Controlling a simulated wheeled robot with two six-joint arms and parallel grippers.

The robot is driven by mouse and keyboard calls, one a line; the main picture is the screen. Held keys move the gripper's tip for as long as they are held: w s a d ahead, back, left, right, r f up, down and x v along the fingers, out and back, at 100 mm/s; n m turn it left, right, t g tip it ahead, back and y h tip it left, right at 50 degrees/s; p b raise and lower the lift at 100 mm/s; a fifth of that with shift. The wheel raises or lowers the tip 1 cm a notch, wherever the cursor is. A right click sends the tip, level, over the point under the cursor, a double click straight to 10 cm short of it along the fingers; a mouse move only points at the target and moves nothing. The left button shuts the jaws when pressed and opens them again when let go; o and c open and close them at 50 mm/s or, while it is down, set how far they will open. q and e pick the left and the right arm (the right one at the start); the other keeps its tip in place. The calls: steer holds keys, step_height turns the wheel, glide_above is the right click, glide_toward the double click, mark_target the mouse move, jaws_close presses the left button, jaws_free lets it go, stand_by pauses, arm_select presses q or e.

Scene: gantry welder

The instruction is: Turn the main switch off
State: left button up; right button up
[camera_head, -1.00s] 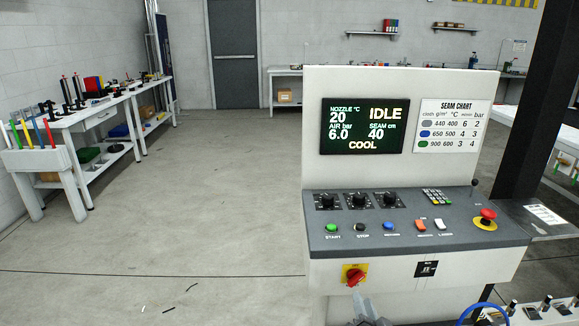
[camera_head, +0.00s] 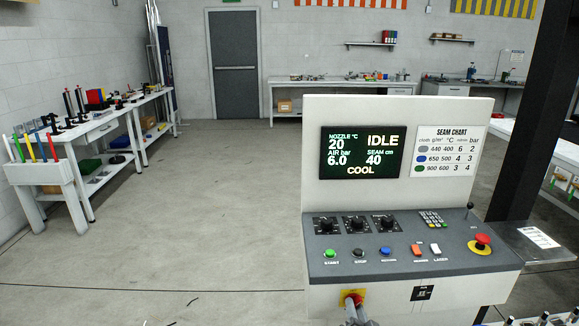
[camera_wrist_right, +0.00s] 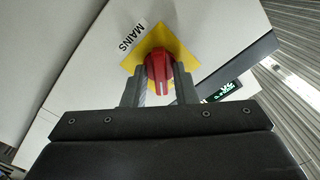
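The main switch is a red rotary knob (camera_head: 352,298) on a yellow plate, low on the front of the console. In the right wrist view the red knob (camera_wrist_right: 160,70) stands on its yellow plate (camera_wrist_right: 178,42) beside a MAINS label (camera_wrist_right: 132,36). My right gripper (camera_wrist_right: 159,82) has one finger on each side of the knob; I cannot tell whether both fingers press on it. In the head view my right gripper (camera_head: 354,306) reaches the knob from below and partly hides it. The console display (camera_head: 362,153) is lit and reads IDLE and COOL. My left gripper is not in view.
The console panel (camera_head: 455,250) carries dials, buttons and a red emergency stop (camera_head: 481,241) above the switch. A small black socket plate (camera_head: 422,293) sits right of the switch. A dark post (camera_head: 530,130) stands at the right. The floor (camera_head: 230,220) left of the console is clear.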

jaws_close()
steer(key=n+p, duration=0.4)
steer(key=n, duration=0.5)
jaws_free()
steer(key=shift+s+f, duration=0.1)
steer(key=shift+s, duration=0.05)
stand_by(0.3)
